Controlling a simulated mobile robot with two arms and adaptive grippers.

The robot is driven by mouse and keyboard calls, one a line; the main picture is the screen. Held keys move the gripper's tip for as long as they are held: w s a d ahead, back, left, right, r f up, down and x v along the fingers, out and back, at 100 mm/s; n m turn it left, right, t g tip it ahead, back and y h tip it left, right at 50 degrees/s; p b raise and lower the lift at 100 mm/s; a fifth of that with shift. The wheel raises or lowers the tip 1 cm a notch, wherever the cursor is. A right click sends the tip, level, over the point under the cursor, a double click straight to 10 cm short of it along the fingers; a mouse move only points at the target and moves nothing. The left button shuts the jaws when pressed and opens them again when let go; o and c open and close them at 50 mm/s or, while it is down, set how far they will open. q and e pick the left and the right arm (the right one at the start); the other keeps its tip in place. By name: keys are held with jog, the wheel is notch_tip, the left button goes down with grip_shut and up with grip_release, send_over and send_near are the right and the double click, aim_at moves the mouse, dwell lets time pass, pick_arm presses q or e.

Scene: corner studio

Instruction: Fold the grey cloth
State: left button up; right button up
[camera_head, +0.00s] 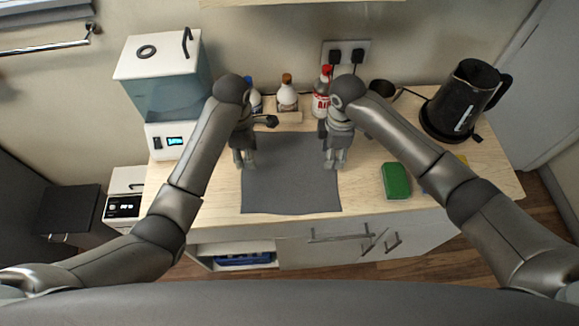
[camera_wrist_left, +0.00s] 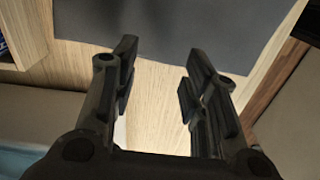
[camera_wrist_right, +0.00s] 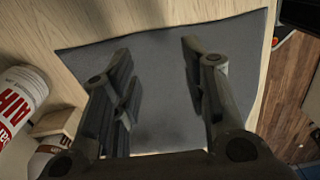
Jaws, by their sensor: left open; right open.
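The grey cloth (camera_head: 290,180) lies flat and spread out on the wooden counter, its near edge by the counter's front edge. My left gripper (camera_head: 247,164) is open and empty at the cloth's left edge. In the left wrist view the open fingers (camera_wrist_left: 158,75) are over bare wood beside the cloth (camera_wrist_left: 190,30). My right gripper (camera_head: 335,164) is open and empty above the cloth's right side. In the right wrist view its fingers (camera_wrist_right: 160,65) are above the cloth (camera_wrist_right: 165,90). The cloth's far part is partly hidden by my arms in the head view.
A black kettle (camera_head: 464,98) stands at the right of the counter (camera_head: 440,190), with a green sponge (camera_head: 396,181) nearer the front. Bottles (camera_head: 287,92) stand behind the cloth. A white machine with a clear tank (camera_head: 165,85) stands at the left. Bare counter shows left of the cloth.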

pick_arm(q)
jog(key=shift+f, duration=2.6)
pick_arm(e)
jog(key=shift+f, duration=2.65)
pick_arm(q)
jog(key=shift+f, duration=0.15)
pick_arm(e)
jog(key=shift+f, duration=0.1)
pick_arm(q)
jog(key=c, duration=0.5)
pick_arm(e)
jog(key=c, duration=0.5)
pick_arm(q)
jog(key=shift+f, duration=0.1)
grip_shut()
pick_arm(e)
jog(key=shift+f, duration=0.1)
grip_shut()
jog(key=shift+s, duration=0.1)
